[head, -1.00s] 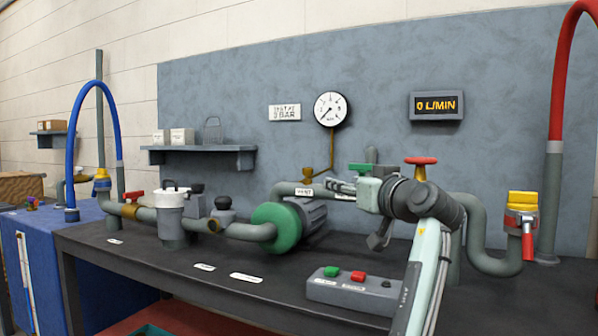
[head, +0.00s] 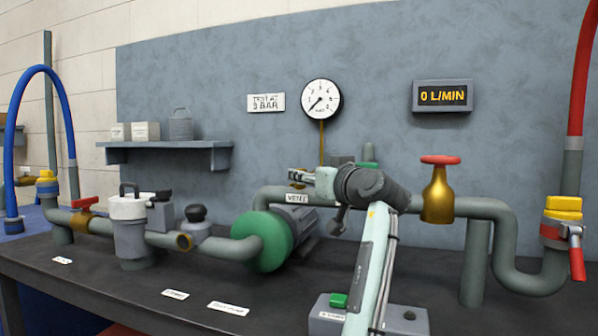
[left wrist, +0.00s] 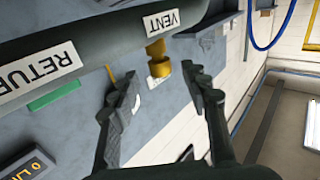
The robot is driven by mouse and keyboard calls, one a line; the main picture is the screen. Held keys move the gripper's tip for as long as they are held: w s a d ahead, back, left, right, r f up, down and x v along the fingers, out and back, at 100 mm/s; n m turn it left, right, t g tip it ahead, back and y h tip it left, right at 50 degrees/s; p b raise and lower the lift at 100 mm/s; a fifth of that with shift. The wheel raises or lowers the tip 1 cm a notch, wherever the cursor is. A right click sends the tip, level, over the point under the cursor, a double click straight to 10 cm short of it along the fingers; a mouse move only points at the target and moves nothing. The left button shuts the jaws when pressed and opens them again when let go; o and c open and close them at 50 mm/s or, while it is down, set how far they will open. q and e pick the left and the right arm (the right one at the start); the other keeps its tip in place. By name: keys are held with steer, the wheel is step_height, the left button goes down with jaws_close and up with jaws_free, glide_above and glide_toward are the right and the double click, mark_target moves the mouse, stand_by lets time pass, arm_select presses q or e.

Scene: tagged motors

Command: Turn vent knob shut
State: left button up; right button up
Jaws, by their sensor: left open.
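The vent knob is a small brass fitting beside the white VENT label in the left wrist view (left wrist: 160,68). In the head view the VENT label (head: 297,198) is on the grey pipe, and the knob is mostly hidden behind my left gripper (head: 300,177). In the left wrist view my left gripper (left wrist: 163,88) is open, its two dark fingers on either side of the knob's line, with nothing held. A gap seems to remain between fingertips and knob. My right gripper is in neither view.
A pressure gauge (head: 321,99) is on the wall panel above, with a thin brass pipe below it. A green pump (head: 262,240) stands below left. A brass valve with a red handwheel (head: 440,190) stands to the right. A button box (head: 326,318) is in front.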

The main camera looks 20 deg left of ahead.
arm_select(q)
steer(key=shift+x, duration=2.2)
jaws_close()
